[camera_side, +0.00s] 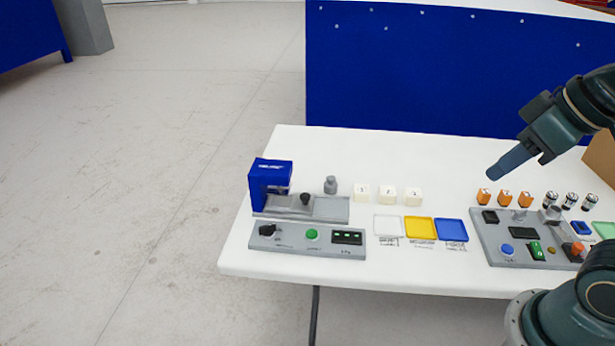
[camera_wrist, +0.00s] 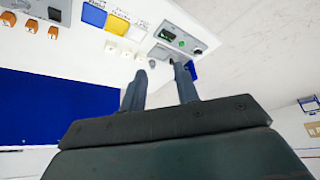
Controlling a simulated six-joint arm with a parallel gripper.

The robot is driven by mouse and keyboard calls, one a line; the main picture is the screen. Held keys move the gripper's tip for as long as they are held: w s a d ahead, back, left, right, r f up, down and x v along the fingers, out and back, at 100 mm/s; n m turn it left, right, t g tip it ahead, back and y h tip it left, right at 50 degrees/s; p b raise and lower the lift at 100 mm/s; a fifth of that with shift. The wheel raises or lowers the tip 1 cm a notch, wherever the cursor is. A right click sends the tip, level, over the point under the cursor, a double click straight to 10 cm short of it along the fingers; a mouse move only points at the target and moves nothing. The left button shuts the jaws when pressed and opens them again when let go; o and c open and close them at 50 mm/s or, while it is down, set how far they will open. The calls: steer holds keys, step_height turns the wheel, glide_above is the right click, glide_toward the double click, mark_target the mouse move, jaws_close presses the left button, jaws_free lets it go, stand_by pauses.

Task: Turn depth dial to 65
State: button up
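A black dial (camera_side: 267,230) sits at the left end of a grey control panel (camera_side: 283,247), beside a green button (camera_side: 312,235) and a dark display (camera_side: 347,237). Its markings are too small to read. In the wrist view the dial (camera_wrist: 197,50) is near the panel's right end, beyond my fingertips. My gripper (camera_side: 496,173) is in the air at the right, well away from the dial and above the table. In the wrist view its two fingers (camera_wrist: 158,68) are apart with nothing between them.
A blue press (camera_side: 270,183) with a grey base stands behind the panel. A grey weight (camera_side: 330,185), white foam blocks (camera_side: 387,193) and white, yellow (camera_side: 420,228) and blue trays are to its right. A second panel (camera_side: 490,240) and small orange and metal pieces lie below my gripper.

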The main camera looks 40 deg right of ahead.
steer(key=w+a+r+n+g+y, duration=0.1)
steer(key=w+a+n, duration=0.1)
steer(key=w, duration=0.5)
steer(key=w+a+r+n, duration=0.1)
steer(key=w+n, duration=0.1)
steer(key=w, duration=0.5)
steer(key=n+g+y, duration=0.3)
steer(key=n, duration=0.8)
glide_above(267, 225)
steer(key=s+d, duration=0.2)
steer(key=d, duration=0.4)
step_height(267, 225, down, 23)
steer(key=shift+w+a, duration=0.15)
steer(key=shift+a, duration=0.05)
steer(key=x, duration=1.3)
steer(key=shift+a+f, duration=0.25)
steer(key=shift+a, duration=0.1)
steer(key=shift+c, duration=0.2)
jaws_close()
